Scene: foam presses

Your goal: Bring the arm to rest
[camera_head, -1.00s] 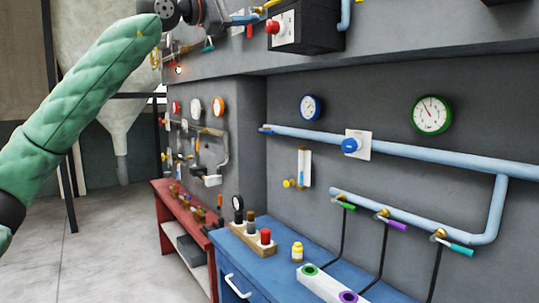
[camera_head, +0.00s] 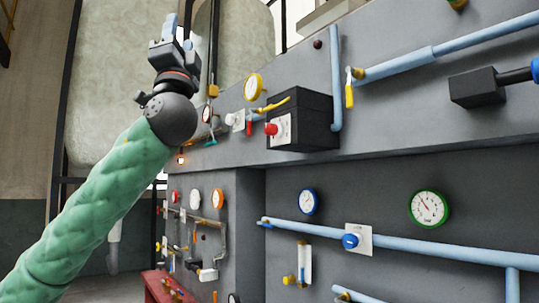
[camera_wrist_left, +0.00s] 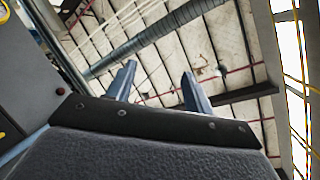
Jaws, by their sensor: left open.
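My left arm (camera_head: 100,208), in a green quilted sleeve, rises from the lower left in the head view. My left gripper (camera_head: 171,30) is at its top, pointing upward, in front of a pale tank and left of the grey wall panel. In the left wrist view the two blue-grey fingers (camera_wrist_left: 158,85) stand apart with nothing between them. Behind them show the ceiling beams and a duct. My right gripper is not in view.
The grey wall panel (camera_head: 390,178) carries blue pipes (camera_head: 400,247), a green-rimmed gauge (camera_head: 429,208), a blue-rimmed gauge (camera_head: 308,202) and a black box (camera_head: 305,118) with a red knob (camera_head: 271,129). A red bench (camera_head: 160,287) stands low at its left.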

